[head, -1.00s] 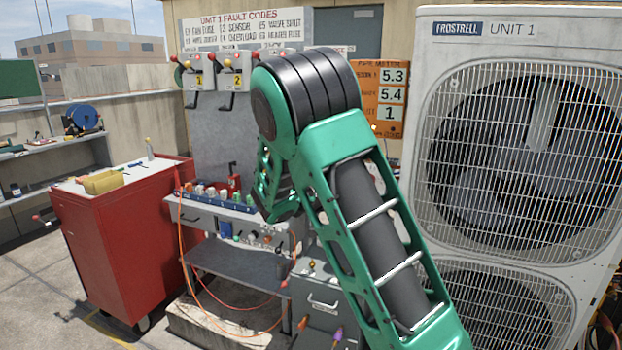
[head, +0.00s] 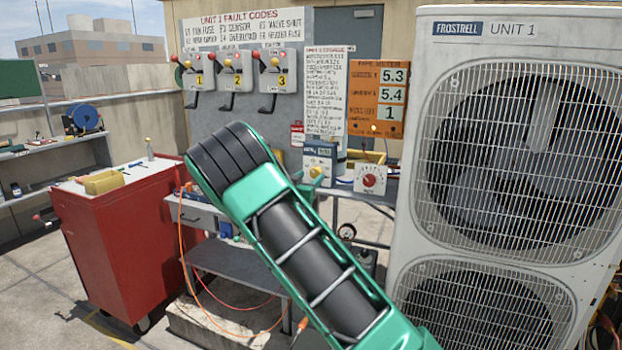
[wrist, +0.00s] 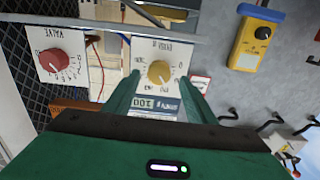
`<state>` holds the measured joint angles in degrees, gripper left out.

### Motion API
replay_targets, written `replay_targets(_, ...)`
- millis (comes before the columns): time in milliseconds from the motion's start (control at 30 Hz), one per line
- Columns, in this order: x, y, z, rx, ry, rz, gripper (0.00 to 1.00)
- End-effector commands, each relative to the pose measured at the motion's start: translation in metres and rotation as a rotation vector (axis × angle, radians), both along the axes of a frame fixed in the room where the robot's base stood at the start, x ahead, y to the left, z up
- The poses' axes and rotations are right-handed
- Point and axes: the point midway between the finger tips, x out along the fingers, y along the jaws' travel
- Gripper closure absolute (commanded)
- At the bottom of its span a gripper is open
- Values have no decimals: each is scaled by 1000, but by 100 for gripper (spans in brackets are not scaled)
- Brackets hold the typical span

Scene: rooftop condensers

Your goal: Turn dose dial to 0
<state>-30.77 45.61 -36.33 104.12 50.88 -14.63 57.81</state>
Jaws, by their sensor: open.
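A yellow dial (wrist: 160,73) sits on a white panel in the wrist view, between the tips of my gripper's green fingers (wrist: 158,84). The picture there is upside down and the panel's lettering is too small to read surely. My gripper is open, one finger on each side of the dial; I cannot tell whether they touch it. The dial also shows in the head view (head: 316,171), on a small box right of my arm. A red dial (wrist: 54,62) marked VALVE stands beside it and shows in the head view (head: 369,180). My arm hides most of the gripper in the head view.
The large condenser (head: 520,150) stands at the right. Several numbered levers (head: 236,72) hang on the board behind. A yellow meter (wrist: 256,45) is near the gripper in the wrist view. A red cabinet (head: 120,250) and orange cables stand at the left.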

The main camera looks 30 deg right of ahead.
Motion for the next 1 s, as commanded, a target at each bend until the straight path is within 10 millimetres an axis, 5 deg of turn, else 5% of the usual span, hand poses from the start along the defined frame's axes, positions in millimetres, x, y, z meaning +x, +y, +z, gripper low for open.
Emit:
replay_targets(200,16,-22,0,-1,1,-2,49)
replay_targets(600,20,-28,0,0,1,-1,49)
replay_targets(800,20,-27,0,0,1,-1,90)
replay_targets(1000,21,-27,0,-2,5,0,90)
